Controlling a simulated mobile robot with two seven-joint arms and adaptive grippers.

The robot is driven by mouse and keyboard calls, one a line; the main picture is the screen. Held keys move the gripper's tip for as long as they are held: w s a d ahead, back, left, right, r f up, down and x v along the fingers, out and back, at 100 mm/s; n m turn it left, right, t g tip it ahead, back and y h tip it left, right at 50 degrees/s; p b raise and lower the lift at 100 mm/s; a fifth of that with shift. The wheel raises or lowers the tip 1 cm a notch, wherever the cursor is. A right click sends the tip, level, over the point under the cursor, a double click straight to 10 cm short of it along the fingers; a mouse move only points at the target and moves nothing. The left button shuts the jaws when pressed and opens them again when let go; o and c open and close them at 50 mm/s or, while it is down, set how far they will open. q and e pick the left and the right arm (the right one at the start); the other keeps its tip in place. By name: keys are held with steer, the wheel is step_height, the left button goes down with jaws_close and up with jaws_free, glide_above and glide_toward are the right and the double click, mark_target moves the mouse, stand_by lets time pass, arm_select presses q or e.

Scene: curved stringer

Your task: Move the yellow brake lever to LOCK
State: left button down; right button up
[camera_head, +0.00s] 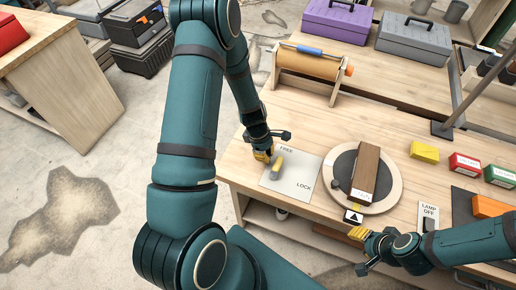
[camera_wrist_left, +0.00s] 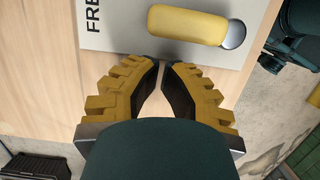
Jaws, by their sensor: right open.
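The yellow brake lever (camera_head: 278,164) stands on a pale plate (camera_head: 300,182) marked FREE at its far edge and LOCK at its right corner. The lever is at the plate's left part, nearer FREE. In the left wrist view the lever (camera_wrist_left: 185,25) lies across the top, with a grey round end. My left gripper (camera_head: 264,155) is just left of the lever. Its yellow fingers (camera_wrist_left: 162,66) are partly open, with a narrow gap and nothing between them, apart from the lever. My right gripper (camera_head: 359,248) is open and empty at the table's front edge.
A round turntable (camera_head: 392,190) with a brown block (camera_head: 366,172) stands right of the plate. A LAMP switch (camera_head: 429,218) and small boxes (camera_head: 464,164) are further right. A roll (camera_head: 312,64) on a stand is behind. The table between roll and plate is clear.

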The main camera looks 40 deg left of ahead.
arm_select(q)
steer(key=shift+w+d, duration=0.15)
steer(key=shift+d, duration=0.35)
